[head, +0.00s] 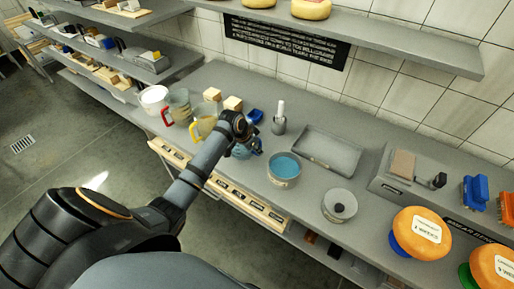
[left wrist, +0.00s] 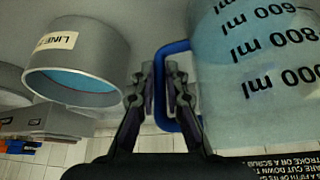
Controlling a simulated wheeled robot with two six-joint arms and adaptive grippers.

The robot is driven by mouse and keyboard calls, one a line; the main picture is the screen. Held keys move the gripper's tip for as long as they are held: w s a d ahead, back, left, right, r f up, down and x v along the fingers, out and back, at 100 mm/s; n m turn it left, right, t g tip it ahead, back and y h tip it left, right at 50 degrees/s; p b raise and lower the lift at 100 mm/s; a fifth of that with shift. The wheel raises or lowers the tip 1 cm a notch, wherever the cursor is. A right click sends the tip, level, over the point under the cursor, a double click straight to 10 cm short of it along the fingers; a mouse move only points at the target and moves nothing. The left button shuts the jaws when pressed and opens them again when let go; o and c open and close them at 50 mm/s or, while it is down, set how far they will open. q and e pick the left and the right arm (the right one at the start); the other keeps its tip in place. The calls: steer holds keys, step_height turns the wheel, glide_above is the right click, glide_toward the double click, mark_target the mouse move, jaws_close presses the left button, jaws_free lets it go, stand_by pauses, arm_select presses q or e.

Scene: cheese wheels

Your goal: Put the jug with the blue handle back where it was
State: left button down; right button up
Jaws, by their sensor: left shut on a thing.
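The jug with the blue handle (left wrist: 262,95) is a clear measuring jug with ml marks, seen large in the left wrist view. Its blue handle (left wrist: 172,47) runs between the fingers of my left gripper (left wrist: 160,90), which is shut on it. In the head view the jug (head: 242,152) shows only in part, mostly behind my left gripper (head: 254,145), at the counter's front edge. From these frames I cannot tell whether its base touches the counter. My right gripper is in neither view.
A grey pot of blue liquid (head: 284,168) stands just right of the jug. Jugs with yellow (head: 205,122) and red (head: 180,105) handles and a white tub (head: 154,98) stand to the left.

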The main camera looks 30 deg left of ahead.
arm_select(q)
steer(key=c, duration=1.8)
jaws_free()
steer(key=shift+f, duration=0.1)
steer(key=o, duration=0.4)
steer(key=b+v, duration=0.1)
steer(key=v, duration=1.1)
steer(key=shift+r+b, duration=0.25)
steer(key=shift+b, duration=0.1)
steer(key=shift+d+f, duration=0.1)
